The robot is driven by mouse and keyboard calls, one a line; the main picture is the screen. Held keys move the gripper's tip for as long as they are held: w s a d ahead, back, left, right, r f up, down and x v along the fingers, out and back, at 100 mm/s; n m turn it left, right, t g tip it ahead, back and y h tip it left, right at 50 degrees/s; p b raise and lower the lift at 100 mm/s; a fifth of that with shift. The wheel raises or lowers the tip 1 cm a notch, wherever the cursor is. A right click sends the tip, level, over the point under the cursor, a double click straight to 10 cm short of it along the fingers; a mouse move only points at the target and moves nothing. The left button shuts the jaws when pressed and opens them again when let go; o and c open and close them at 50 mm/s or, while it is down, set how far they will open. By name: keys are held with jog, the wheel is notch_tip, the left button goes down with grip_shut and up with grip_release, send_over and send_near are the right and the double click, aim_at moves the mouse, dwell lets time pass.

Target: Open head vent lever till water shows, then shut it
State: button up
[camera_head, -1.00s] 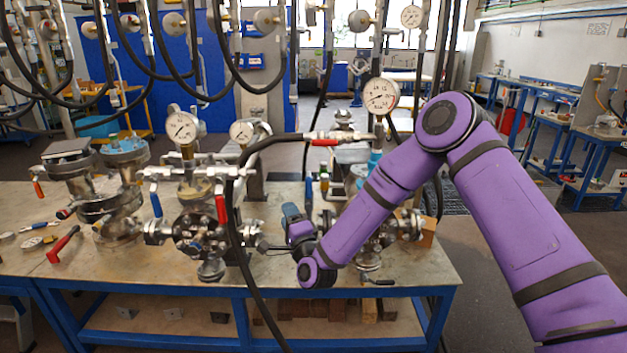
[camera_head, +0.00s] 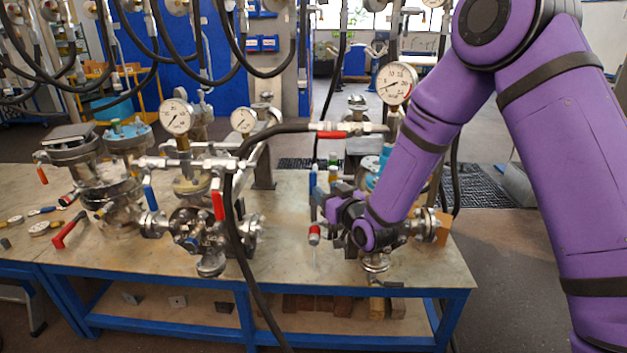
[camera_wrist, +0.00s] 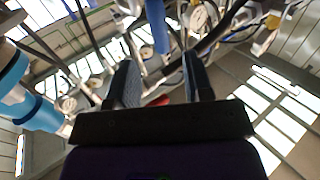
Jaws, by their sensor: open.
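My gripper (camera_wrist: 160,78) is open in the wrist view, with nothing gripped between its two dark fingers. A blue lever (camera_wrist: 157,25) shows beyond the gap, and a small red part lies low between the fingers. In the head view my gripper (camera_head: 338,205) is at the right-hand vessel (camera_head: 376,262), beside a blue lever handle (camera_head: 313,192). A red-ended valve handle (camera_head: 314,235) is just below and left of it, with a faint pale vertical line under it; I cannot tell whether this is water. My arm hides much of this vessel. Which lever is the head vent is unclear.
A pressure gauge (camera_head: 397,83) stands above the right-hand vessel. A black hose (camera_head: 236,215) hangs in front of the middle vessel (camera_head: 190,225) and runs to a red-handled fitting (camera_head: 330,134). Loose tools lie at the left of the bench (camera_head: 140,262). The bench front is mostly clear.

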aim_at(315, 182)
jog(key=x, duration=0.7)
jog(key=shift+w+a, duration=0.1)
jog(key=shift+w, duration=0.1)
grip_shut()
